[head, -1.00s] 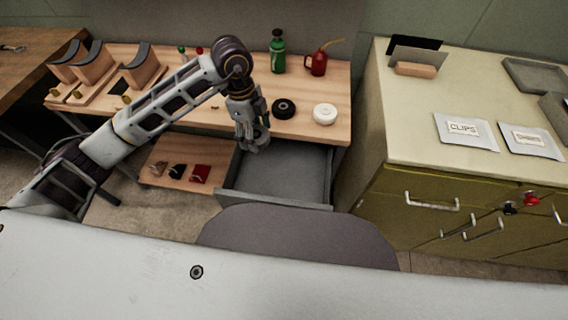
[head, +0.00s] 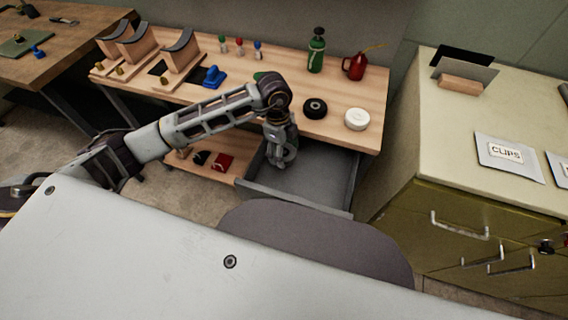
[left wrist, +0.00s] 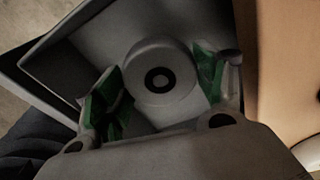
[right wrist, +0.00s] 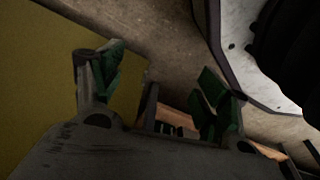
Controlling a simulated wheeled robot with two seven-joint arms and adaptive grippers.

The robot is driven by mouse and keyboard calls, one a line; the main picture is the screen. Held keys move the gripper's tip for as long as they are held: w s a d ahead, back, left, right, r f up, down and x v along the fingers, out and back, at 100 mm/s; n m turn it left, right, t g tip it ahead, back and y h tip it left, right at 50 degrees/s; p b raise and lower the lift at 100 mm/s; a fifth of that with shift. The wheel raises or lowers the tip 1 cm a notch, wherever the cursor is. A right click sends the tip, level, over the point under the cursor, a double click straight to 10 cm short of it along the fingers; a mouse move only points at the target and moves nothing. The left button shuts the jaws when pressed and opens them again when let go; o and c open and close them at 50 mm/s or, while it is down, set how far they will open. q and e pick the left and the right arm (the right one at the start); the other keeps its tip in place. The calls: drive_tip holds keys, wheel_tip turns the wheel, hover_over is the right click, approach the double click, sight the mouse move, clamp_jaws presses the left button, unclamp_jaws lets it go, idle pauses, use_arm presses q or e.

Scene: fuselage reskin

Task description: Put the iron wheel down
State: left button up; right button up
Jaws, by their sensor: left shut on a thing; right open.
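The iron wheel (left wrist: 160,75) is a grey disc with a dark ring at its centre. In the left wrist view it sits between the green pads of my left gripper (left wrist: 160,88), which is shut on it. In the head view my left gripper (head: 283,160) points down at the back left of the open grey drawer (head: 315,185). The wheel cannot be made out there, and I cannot tell whether it touches the drawer floor. My right gripper (right wrist: 163,80) is open and empty in the right wrist view.
A black wheel (head: 316,108) and a white wheel (head: 357,119) lie on the wooden bench above the drawer. A green bottle (head: 317,50) and a red oil can (head: 355,66) stand behind them. A cabinet (head: 470,215) is at the right. The drawer's right part looks clear.

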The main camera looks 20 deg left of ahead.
sight(284, 157)
use_arm(q)
wheel_tip(284, 157, down, 2)
drive_tip(key=shift+f, duration=0.8)
use_arm(e)
drive_tip(key=shift+w+a+r, duration=0.2)
drive_tip(key=shift+w+r, duration=0.05)
drive_tip(key=shift+r, duration=0.2)
drive_tip(key=shift+w+a+r, duration=0.15)
drive_tip(key=shift+w+r, duration=0.05)
drive_tip(key=shift+r, duration=0.25)
drive_tip(key=shift+s+f, duration=0.1)
use_arm(q)
drive_tip(key=shift+f, duration=0.1)
